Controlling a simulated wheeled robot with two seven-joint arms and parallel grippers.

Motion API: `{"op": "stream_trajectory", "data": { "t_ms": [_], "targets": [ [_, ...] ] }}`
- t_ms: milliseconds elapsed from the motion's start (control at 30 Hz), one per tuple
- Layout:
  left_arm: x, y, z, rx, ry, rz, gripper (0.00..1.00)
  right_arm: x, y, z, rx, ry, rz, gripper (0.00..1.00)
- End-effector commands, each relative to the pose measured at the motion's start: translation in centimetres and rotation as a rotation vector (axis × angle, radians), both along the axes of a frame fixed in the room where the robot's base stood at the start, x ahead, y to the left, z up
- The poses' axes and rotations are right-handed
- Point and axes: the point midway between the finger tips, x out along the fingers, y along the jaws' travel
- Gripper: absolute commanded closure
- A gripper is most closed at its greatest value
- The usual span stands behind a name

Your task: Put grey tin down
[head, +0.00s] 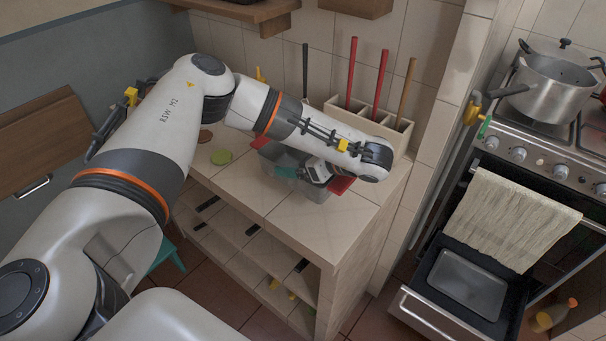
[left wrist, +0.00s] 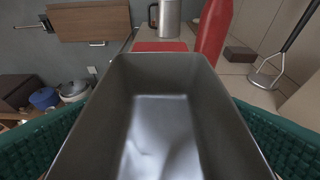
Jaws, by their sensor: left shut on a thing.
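The grey tin (left wrist: 160,120) is a deep, empty, open rectangular tin that fills the middle of the left wrist view. My left gripper (head: 308,177) is shut on it, with green finger pads on both sides of the tin in the left wrist view. In the head view the tin (head: 277,155) shows partly, over the tiled counter (head: 265,199) and largely hidden by my wrist. I cannot tell whether its base touches the counter. My right gripper is not in view.
A holder with red and brown handles (head: 398,127) stands at the counter's back. A red thing (head: 341,184) lies close to my gripper.

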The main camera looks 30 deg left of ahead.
Motion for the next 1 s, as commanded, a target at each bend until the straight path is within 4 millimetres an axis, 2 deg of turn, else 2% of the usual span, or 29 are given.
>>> {"op": "stream_trajectory", "data": {
  "t_ms": [367,767,800,867,1000],
  "targets": [
    [0.0,-0.1,-4.5,0.001,-0.001,-0.001,0.38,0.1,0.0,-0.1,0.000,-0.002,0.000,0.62],
    [0.1,-0.1,-5.1,0.001,-0.003,-0.002,0.38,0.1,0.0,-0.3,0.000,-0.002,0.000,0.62],
    [0.1,-0.1,-5.2,0.000,-0.002,-0.002,0.08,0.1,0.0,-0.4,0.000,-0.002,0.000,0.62],
    [0.1,-0.1,-5.1,0.000,-0.002,-0.002,0.00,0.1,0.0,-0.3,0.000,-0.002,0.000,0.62],
    [0.1,-0.1,-5.1,0.000,-0.002,-0.002,0.00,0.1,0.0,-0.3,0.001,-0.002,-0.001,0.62]
  ]
}}
